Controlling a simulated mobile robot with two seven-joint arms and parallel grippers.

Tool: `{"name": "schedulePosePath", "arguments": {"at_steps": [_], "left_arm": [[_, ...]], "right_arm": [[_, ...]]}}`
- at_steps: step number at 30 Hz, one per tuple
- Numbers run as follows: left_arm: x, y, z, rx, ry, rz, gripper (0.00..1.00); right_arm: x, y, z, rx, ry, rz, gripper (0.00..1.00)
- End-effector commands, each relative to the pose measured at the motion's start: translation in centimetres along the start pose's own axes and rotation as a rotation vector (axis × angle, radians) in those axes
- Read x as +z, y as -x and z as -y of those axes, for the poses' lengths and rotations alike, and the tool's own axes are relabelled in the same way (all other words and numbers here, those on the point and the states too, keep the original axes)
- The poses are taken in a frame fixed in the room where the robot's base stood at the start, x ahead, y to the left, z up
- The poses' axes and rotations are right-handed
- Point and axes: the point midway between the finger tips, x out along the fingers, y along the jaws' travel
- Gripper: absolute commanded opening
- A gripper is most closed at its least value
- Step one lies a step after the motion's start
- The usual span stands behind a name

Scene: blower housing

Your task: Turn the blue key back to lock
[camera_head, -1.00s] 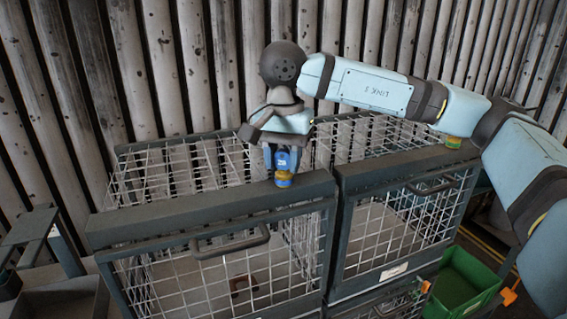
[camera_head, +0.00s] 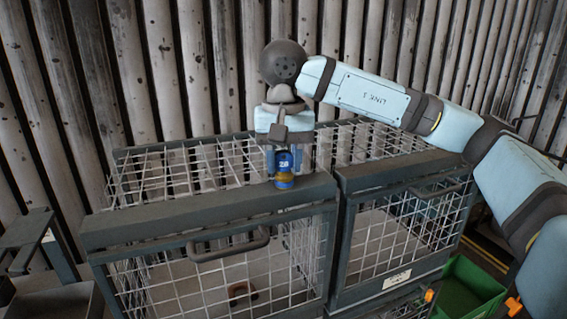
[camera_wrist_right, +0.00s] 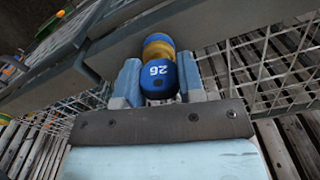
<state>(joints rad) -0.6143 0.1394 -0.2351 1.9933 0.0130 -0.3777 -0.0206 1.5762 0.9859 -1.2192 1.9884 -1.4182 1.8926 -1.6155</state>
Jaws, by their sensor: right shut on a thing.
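My right gripper (camera_head: 284,163) reaches down from above and is shut on the blue key, one finger on each side. In the right wrist view the blue key (camera_wrist_right: 159,78) sits between the two light blue fingers (camera_wrist_right: 158,80), with the yellow ring (camera_wrist_right: 159,48) beyond it. My left gripper is not in view.
A second wire cage (camera_head: 400,215) adjoins on the right. A green bin (camera_head: 468,290) with orange clips stands at the lower right. A wall of wooden slats stands behind.

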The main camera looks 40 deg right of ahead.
Motion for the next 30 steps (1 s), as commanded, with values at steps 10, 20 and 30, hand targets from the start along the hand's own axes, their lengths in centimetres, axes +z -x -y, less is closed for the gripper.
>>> {"name": "schedulePosePath", "arguments": {"at_steps": [10, 20, 30], "left_arm": [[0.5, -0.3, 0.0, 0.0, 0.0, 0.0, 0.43], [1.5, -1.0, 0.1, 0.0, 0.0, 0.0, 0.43], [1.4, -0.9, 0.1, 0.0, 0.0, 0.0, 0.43]], "right_arm": [[0.0, -0.2, 0.0, -0.002, 0.062, 0.0, 0.13], [0.1, -0.1, 0.0, -0.001, 0.275, 0.0, 0.13], [0.0, 0.0, 0.0, 0.0, 0.284, 0.0, 0.58]]}}
